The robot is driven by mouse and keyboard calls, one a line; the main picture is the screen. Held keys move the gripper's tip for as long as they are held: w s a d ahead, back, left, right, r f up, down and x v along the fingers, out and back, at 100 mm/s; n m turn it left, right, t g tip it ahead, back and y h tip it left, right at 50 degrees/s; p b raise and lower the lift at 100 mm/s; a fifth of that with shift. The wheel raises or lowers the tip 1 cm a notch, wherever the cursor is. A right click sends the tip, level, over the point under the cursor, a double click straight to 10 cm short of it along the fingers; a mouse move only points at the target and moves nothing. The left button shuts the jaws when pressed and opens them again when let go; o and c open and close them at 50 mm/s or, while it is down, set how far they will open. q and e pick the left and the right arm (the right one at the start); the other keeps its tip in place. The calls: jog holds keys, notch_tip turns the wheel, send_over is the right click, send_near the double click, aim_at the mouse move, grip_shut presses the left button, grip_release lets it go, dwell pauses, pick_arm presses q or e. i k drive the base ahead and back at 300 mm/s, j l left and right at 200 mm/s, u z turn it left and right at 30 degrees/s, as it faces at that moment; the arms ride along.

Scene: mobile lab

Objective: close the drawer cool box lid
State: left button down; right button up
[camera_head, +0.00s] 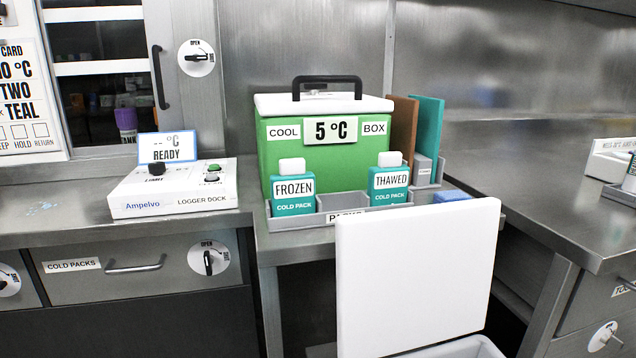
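A large white panel (415,275) stands upright at the lower middle, in front of the counter edge. It looks like a raised lid. A white box rim (478,347) shows just below it at the bottom edge; the rest of that box is cut off. The green cool box (320,162) on the counter reads 5 °C, and its own white lid (370,104) with a black handle sits down on it. Neither of my grippers is in view.
A grey tray (285,223) holds frozen (292,187) and thawed (387,183) teal cold packs. A logger dock (172,190) stands left. The cold packs drawer (130,268) is shut. The steel counter (540,200) at right is mostly bare.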

aim_at(411, 277)
jog(key=k+z, duration=0.1)
jog(key=z, duration=0.25)
jog(key=k+l+z, duration=0.1)
jog(key=z, duration=0.25)
jog(key=k+l+z, duration=0.1)
jog(key=z, duration=0.25)
jog(key=i+l, duration=0.05)
